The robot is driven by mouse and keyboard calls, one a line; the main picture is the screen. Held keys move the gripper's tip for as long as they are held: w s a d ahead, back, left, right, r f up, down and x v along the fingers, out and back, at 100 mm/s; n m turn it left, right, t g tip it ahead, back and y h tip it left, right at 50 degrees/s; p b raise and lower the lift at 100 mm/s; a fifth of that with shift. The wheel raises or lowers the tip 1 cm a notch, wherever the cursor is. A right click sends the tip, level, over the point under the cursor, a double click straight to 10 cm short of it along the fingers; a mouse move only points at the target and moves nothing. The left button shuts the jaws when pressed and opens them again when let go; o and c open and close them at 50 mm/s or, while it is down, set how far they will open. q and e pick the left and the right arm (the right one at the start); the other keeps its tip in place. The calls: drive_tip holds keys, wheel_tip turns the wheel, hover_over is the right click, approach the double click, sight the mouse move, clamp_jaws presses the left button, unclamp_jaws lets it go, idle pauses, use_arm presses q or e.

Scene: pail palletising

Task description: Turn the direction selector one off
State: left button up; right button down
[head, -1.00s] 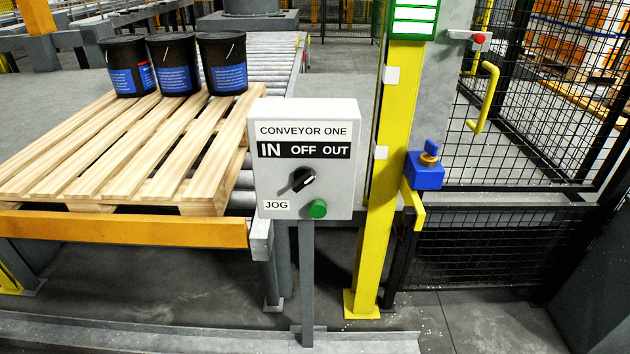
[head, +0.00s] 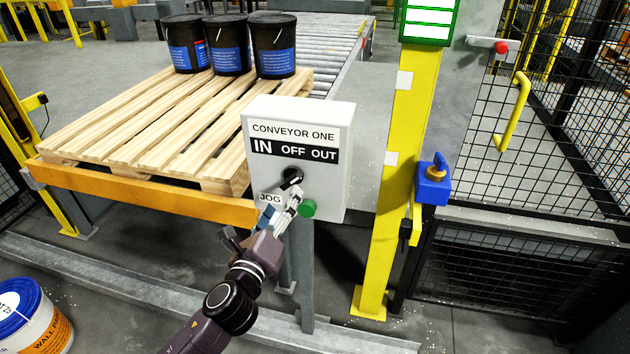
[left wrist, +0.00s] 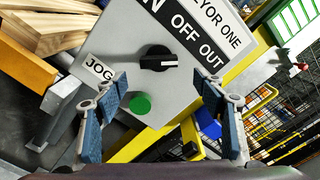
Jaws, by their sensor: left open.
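The direction selector (head: 291,178) is a black knob with a white mark on the grey "CONVEYOR ONE" control box (head: 335,185), under the label IN OFF OUT. In the left wrist view the knob (left wrist: 158,60) shows whole, its white mark turned toward the OUT side. My left gripper (head: 285,196) is just below and in front of the knob, partly covering it in the head view. In the left wrist view the left gripper (left wrist: 160,80) is open and empty, with the knob beyond and between its fingertips, apparently apart from them. My right gripper is not in view.
A green button (head: 308,208) sits right beside my left fingers, near the JOG label. A yellow post (head: 400,130) with a blue switch (head: 433,188) stands right of the box. Behind are a wooden pallet (head: 150,130) and three black pails (head: 228,48). A white pail (head: 38,325) stands lower left.

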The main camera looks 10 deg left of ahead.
sight(290, 184)
use_arm(q)
drive_tip(key=shift+w+a+p, duration=0.1)
drive_tip(key=shift+w+p, duration=0.5)
drive_tip(key=shift+w, duration=3.25)
drive_tip(key=c, duration=1.2)
